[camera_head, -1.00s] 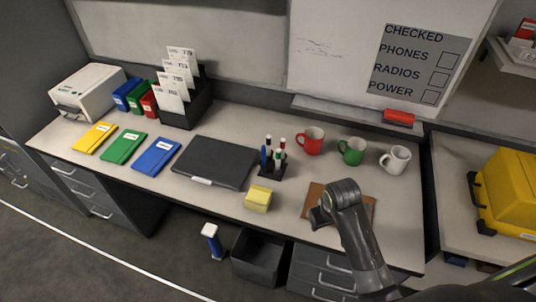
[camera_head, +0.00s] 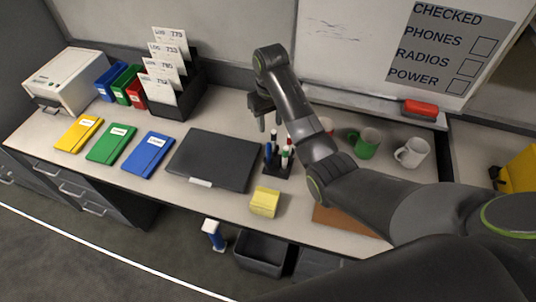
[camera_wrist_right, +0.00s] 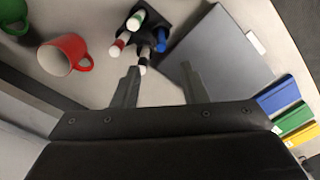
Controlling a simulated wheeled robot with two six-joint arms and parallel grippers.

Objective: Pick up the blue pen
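The blue pen (camera_head: 268,151) stands upright in a small black pen holder (camera_head: 275,171), with several white markers beside it. The blue pen also shows in the right wrist view (camera_wrist_right: 161,41), beyond and between my fingertips. My right gripper (camera_head: 269,120) is above and just behind the pen holder, fingers pointing down. In the right wrist view the right gripper (camera_wrist_right: 159,69) is open, with nothing between its fingers. A white marker's dark end lies close to the left finger there; whether they touch is unclear. My left gripper is not in view.
A closed dark laptop (camera_head: 214,157) lies left of the holder and a yellow block (camera_head: 264,202) in front. A red mug (camera_wrist_right: 64,55), green mug (camera_head: 364,143) and white mug (camera_head: 411,152) stand to the right. My right arm hides part of the desk.

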